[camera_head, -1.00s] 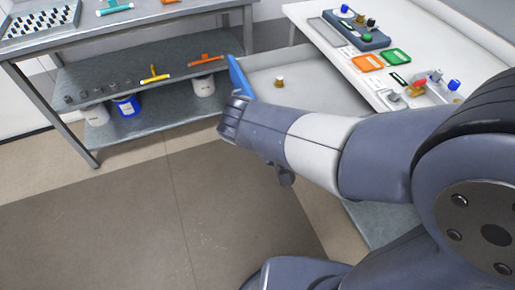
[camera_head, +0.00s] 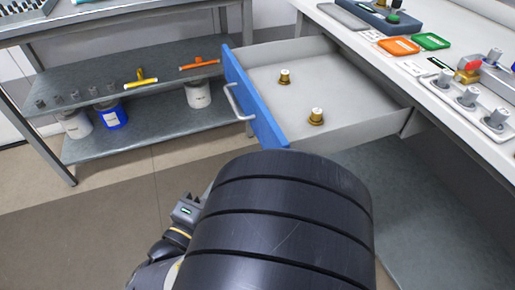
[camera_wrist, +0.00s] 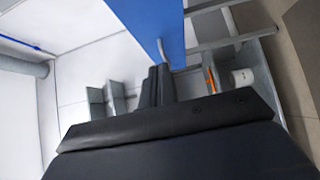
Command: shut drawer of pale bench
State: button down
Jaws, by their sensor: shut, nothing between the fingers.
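The drawer (camera_head: 360,123) of the pale bench (camera_head: 414,82) stands pulled out, with a blue front (camera_head: 251,95) and a pale bar handle (camera_head: 237,103). In the wrist view the blue front (camera_wrist: 146,18) is at the top, its handle (camera_wrist: 162,50) just beyond my fingertips. My gripper (camera_wrist: 158,72) is shut and empty, pointing towards the blue front; I cannot tell whether it touches. In the head view my dark arm fills the bottom middle, below the drawer, and the fingers cannot be made out.
Two brass fittings (camera_head: 316,117) stand inside the drawer. Orange (camera_head: 398,46) and green (camera_head: 431,41) trays and a valve block (camera_head: 482,102) lie on the bench top. A grey shelf unit (camera_head: 150,133) with pots stands to the left. Open floor lies before it.

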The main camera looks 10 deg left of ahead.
jog(key=d+b+x, duration=0.1)
jog(key=d+x, duration=0.2)
jog(key=x, duration=0.9)
jog(key=shift+b, duration=0.4)
jog(key=shift+w, duration=0.1)
